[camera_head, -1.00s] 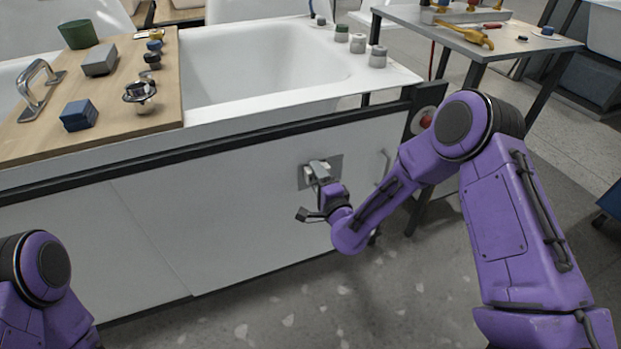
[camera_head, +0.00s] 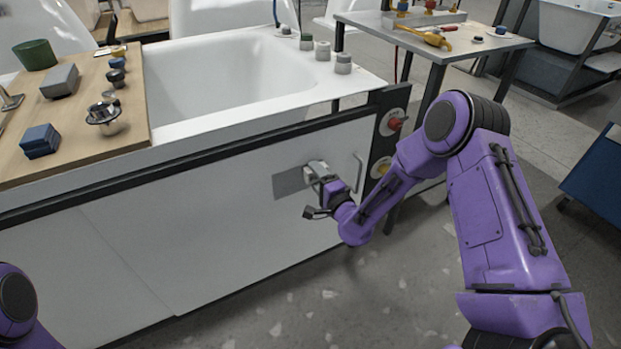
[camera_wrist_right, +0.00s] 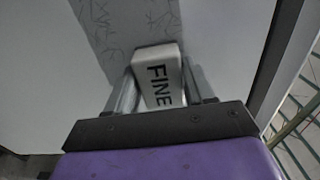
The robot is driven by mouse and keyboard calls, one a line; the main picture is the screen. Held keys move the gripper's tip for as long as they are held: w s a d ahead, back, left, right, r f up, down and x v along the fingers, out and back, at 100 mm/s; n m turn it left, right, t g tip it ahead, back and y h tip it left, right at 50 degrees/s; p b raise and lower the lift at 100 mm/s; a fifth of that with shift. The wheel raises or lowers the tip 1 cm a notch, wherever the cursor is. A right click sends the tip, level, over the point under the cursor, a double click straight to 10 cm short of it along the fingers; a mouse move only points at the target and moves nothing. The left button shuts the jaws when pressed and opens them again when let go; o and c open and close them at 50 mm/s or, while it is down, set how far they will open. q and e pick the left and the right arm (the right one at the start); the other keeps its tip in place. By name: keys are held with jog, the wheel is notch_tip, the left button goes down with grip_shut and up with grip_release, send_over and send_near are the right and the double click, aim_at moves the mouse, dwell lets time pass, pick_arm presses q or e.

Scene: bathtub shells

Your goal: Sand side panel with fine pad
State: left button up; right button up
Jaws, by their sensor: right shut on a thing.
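The white side panel (camera_head: 200,235) of the tub stand carries a grey rectangular patch (camera_head: 289,182). In the right wrist view the patch (camera_wrist_right: 130,22) shows dark scratch lines. My right gripper (camera_head: 322,178) is shut on the fine pad (camera_head: 317,168), a pale block marked FINE (camera_wrist_right: 158,85) in the wrist view. The pad is at the patch's right end, against or very close to the panel; exact contact is hard to tell. Only a purple part of my left arm shows at the lower left; its gripper is out of view.
A panel handle (camera_head: 359,172) and a red button (camera_head: 395,124) are right of the pad. Above are the white tub (camera_head: 230,85) and a wooden board (camera_head: 95,150) holding a blue block (camera_head: 40,141). A side table (camera_head: 470,47) stands at the back right. Floor in front is clear.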

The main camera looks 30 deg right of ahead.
jog(key=shift+w+d+r, duration=0.15)
jog(key=shift+d, duration=1.05)
jog(key=s+p, duration=0.1)
jog(key=s, duration=0.5)
jog(key=s, duration=0.3)
